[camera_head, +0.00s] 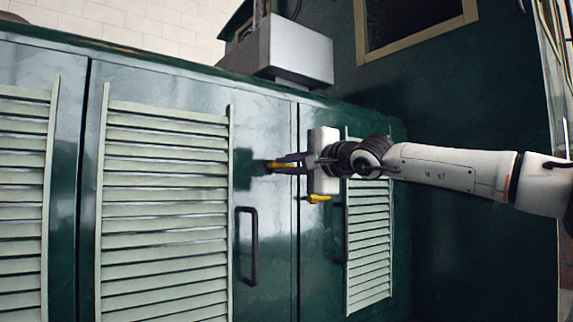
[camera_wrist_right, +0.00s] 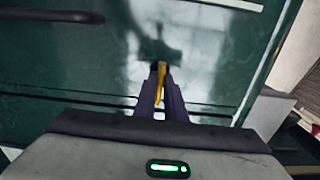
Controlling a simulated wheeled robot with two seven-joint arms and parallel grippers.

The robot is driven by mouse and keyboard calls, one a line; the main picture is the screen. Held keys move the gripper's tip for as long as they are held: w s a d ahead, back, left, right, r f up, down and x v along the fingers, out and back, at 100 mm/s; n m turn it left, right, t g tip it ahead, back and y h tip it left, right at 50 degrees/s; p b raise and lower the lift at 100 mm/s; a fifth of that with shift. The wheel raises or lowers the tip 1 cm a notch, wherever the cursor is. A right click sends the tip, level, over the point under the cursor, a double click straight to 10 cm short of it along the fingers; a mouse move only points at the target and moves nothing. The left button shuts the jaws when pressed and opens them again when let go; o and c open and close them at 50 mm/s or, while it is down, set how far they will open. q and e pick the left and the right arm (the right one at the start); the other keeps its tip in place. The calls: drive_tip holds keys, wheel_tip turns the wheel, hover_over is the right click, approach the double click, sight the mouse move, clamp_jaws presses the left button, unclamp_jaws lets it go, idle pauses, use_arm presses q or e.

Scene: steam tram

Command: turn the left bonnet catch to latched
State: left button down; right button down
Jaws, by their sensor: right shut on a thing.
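The left bonnet catch (camera_head: 281,166) is a small yellow lever on the dark green bonnet side, left of the door seam. My right gripper (camera_head: 276,164) reaches in from the right and is shut on this catch. In the right wrist view the yellow catch (camera_wrist_right: 161,80) lies between the two dark fingers (camera_wrist_right: 160,85), pointing along them. The fingers hide part of it. A second yellow catch (camera_head: 318,198) sits right of the seam, just below my gripper body. My left gripper is not in view.
A black door handle (camera_head: 248,246) stands out below the held catch. Louvred panels (camera_head: 165,200) lie to the left, and another (camera_head: 368,240) to the right under my arm. A grey box (camera_head: 290,52) is above the bonnet edge.

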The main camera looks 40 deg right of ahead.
drive_tip(key=shift+n, duration=0.3)
drive_tip(key=c, duration=1.8)
unclamp_jaws()
drive_tip(key=shift+s, duration=0.1)
